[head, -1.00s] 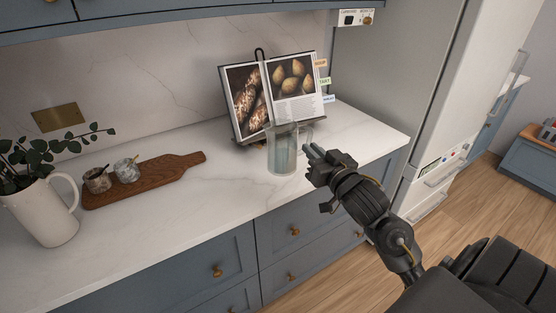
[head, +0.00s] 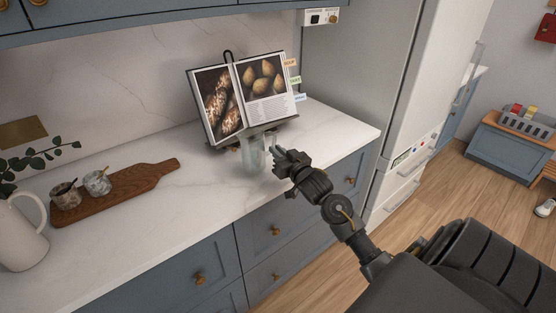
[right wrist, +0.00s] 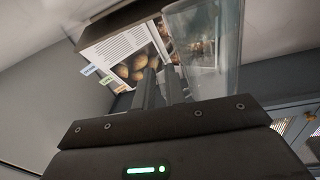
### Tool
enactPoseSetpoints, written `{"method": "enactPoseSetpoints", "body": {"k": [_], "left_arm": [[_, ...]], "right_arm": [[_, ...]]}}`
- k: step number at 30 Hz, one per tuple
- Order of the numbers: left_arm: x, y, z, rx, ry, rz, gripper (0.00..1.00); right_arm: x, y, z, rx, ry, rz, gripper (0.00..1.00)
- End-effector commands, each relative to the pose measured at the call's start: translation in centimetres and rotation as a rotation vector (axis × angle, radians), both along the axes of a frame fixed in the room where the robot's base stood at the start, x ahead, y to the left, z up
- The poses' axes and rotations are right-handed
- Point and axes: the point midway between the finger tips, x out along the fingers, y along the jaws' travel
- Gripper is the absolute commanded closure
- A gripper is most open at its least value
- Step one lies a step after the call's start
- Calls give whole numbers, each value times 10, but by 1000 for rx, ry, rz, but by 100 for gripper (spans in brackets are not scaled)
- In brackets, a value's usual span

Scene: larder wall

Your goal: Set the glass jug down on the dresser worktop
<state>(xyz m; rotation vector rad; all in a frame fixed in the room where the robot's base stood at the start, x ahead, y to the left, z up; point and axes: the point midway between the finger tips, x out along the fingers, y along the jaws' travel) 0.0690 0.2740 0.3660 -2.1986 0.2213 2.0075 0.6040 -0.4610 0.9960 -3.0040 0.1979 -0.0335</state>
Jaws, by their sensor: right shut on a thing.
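The clear glass jug (head: 254,156) appears upright over the white dresser worktop (head: 205,190), in front of the open cookbook. My right gripper (head: 283,158) is at the jug's right side and shut on it, apparently at the handle. In the right wrist view the jug (right wrist: 212,40) stands beside the two close-set fingers (right wrist: 160,88). The handle is mostly hidden by the fingers. I cannot tell whether the jug's base touches the worktop or hangs just above it. My left gripper is out of view.
The cookbook (head: 262,82) on its stand is close behind the jug. A wooden board (head: 140,190) with two small jars lies left, near a white pitcher (head: 22,235). Bare worktop lies between board and jug. The tall fridge (head: 405,120) stands to the right.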

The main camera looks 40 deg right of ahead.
Motion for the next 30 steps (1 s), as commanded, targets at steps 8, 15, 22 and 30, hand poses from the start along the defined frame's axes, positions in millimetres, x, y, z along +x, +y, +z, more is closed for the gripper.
{"method": "enactPoseSetpoints", "body": {"k": [8, 15, 22, 30], "left_arm": [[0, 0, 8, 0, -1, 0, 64], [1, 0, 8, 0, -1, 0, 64], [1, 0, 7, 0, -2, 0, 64], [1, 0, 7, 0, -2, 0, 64]], "right_arm": [[1, -1, -29, 1, -2, -1, 100], [1, -1, -30, 1, -3, -1, 100], [1, 0, -34, 0, 2, -1, 75], [1, 0, -34, 0, 2, 0, 66]]}}
